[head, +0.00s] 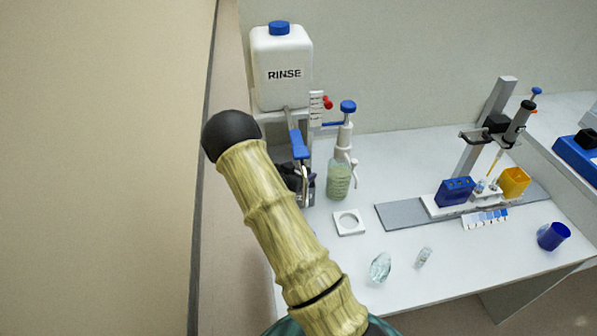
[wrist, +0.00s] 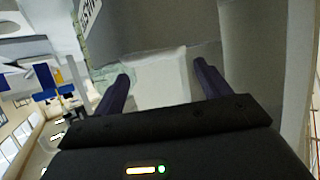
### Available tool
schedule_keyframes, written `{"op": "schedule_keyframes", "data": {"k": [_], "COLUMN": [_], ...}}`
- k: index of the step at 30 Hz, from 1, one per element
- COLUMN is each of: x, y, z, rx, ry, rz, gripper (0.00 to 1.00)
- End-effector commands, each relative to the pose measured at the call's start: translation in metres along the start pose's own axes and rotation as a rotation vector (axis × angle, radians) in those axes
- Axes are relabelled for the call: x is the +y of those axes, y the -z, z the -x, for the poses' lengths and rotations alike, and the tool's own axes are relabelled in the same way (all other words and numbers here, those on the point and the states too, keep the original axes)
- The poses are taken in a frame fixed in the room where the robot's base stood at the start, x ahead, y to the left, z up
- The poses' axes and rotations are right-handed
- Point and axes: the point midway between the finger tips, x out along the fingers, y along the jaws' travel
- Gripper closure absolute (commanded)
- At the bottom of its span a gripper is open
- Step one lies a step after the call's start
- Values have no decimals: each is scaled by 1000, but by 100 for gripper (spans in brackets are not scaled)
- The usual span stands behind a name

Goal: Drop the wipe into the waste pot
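My gripper (wrist: 162,88) shows in the wrist view with its two dark fingers wide apart. Nothing is clearly clamped between them. A pale, whitish shape (wrist: 160,78) shows between and beyond the fingers; I cannot tell whether it is the wipe. No wipe can be made out for sure in the head view. My arm covers part of the left side of the head view.
The white RINSE tank (head: 282,68) stands at the back left, near a pump bottle (head: 340,178) with green liquid. A white square holder (head: 348,222) and two clear glass-like pieces (head: 380,267) lie in front. A blue rack (head: 455,191) is at right.

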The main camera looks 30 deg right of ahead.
Motion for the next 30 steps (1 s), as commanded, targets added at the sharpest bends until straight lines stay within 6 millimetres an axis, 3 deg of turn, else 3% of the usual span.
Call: {"op": "schedule_keyframes", "data": {"k": [10, 15, 30], "x": [0, 0, 0], "y": [2, 12, 8], "z": [1, 6, 99], "rx": [0, 0, 0], "ry": [0, 1, 2], "rz": [0, -1, -1], "gripper": [16, 16, 16]}}
